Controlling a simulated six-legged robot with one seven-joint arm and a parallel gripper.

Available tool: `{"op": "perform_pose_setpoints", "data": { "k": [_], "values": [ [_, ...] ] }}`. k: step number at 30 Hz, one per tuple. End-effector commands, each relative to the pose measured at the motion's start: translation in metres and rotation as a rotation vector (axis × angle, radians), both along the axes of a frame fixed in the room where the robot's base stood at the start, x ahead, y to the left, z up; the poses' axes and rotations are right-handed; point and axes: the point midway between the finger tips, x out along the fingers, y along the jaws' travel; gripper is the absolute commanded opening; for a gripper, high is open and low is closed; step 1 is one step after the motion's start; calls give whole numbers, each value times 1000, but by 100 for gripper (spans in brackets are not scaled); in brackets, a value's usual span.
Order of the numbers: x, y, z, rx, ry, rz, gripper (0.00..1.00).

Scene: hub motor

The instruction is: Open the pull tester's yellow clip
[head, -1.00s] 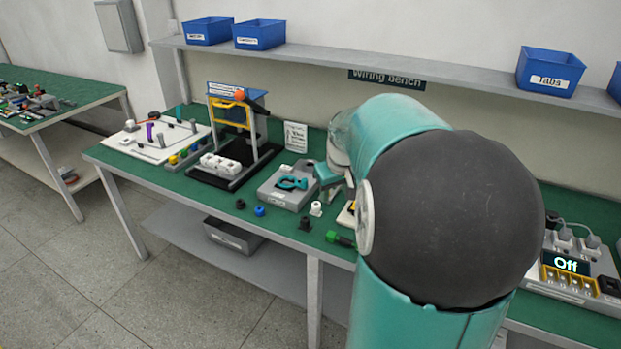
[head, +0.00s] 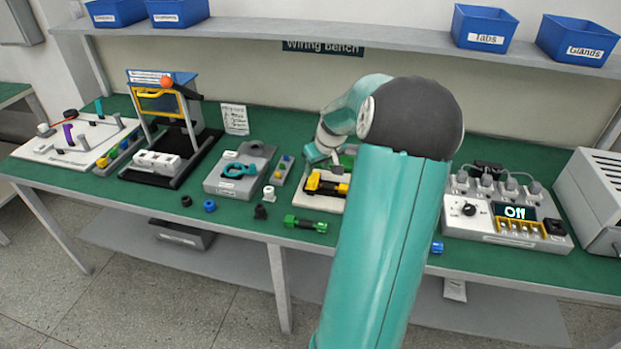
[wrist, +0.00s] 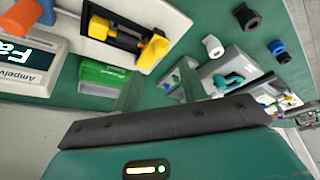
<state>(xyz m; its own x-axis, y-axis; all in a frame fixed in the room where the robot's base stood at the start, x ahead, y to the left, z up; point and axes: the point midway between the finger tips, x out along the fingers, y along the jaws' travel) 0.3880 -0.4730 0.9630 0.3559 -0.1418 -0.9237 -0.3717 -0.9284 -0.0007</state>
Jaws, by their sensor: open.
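The pull tester's pale base (head: 326,204) stands mid-bench in the head view, partly hidden behind my arm. Its yellow and black clip (head: 318,184) sits on top. In the wrist view the clip's yellow end (wrist: 154,52) is at upper centre, with a black block and a metal rod beside it on the pale base (wrist: 185,18). My gripper (wrist: 160,85) is open, with nothing between its two teal fingers, and it is apart from the clip. In the head view my gripper (head: 318,153) is just behind and above the tester. I cannot tell whether the clip is open.
A green box (wrist: 103,78) lies close to my left finger in the wrist view. A grey fixture with a teal clamp (head: 238,170) stands left of the tester. A green connector (head: 305,223) lies in front. A power unit reading Off (head: 510,228) stands right.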

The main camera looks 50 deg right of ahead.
Motion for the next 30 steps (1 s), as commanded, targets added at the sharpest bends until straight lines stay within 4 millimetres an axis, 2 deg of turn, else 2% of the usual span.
{"op": "perform_pose_setpoints", "data": {
  "k": [1,6,12,23,24,30],
  "values": [
    [5,-1,-11,4,1,2,42],
    [18,-6,-42,3,0,3,42],
    [30,-11,-67,2,0,2,42],
    [35,-13,-74,-1,0,2,42],
    [35,-12,-74,-1,0,2,40],
    [34,-12,-74,-1,0,2,1]
  ]
}}
